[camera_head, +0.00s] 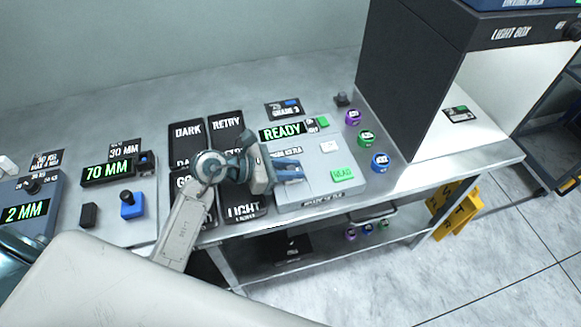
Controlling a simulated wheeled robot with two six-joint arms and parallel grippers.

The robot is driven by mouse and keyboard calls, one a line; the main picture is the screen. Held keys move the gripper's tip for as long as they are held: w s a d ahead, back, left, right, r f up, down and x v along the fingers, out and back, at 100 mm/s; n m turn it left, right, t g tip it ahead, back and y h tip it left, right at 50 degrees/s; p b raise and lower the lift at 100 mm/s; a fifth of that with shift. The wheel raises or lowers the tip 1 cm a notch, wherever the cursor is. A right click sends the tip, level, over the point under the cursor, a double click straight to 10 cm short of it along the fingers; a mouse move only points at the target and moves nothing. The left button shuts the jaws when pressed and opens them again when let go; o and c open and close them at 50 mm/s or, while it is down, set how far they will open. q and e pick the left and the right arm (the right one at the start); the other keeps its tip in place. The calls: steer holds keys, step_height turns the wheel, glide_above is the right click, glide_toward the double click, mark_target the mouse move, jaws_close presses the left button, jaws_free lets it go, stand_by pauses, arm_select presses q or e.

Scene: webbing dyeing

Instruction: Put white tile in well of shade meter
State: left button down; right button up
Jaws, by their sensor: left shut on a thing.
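The shade meter (325,181) is a pale grey flat unit on the bench, with a green READY display (282,132) at its back. A small white block (329,147) shows on its top at the right; I cannot tell if it is the white tile. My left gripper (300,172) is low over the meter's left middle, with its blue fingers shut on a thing. The fingers hide that thing, so I cannot make out what it is. The well is not clearly visible and may lie under the gripper. My right gripper is not in view.
Dark labelled mats (188,132) lie left of the meter, partly under my arm. Purple (352,117), green (367,137) and blue (380,161) round pieces stand to its right, before the light box (420,90). A 70 MM unit (125,210) stands farther left.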

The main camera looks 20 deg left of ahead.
arm_select(q)
steer(key=shift+f, duration=0.1)
steer(key=c, duration=1.2)
jaws_free()
steer(key=shift+o, duration=0.2)
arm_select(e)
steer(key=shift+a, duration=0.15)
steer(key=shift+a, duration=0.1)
arm_select(q)
steer(key=shift+s+a, duration=0.25)
steer(key=shift+a, duration=0.15)
steer(key=b+v, duration=0.2)
steer(key=v, duration=0.4)
steer(key=shift+s+a+r, duration=0.35)
steer(key=shift+s+a, duration=0.05)
steer(key=shift+a, duration=0.1)
steer(key=shift+s+a+r+b, duration=0.25)
steer(key=shift+s+a+b, duration=0.1)
steer(key=shift+a, duration=0.2)
steer(key=shift+s+a+r, duration=0.25)
steer(key=shift+a+r, duration=0.05)
steer(key=shift+a, duration=0.1)
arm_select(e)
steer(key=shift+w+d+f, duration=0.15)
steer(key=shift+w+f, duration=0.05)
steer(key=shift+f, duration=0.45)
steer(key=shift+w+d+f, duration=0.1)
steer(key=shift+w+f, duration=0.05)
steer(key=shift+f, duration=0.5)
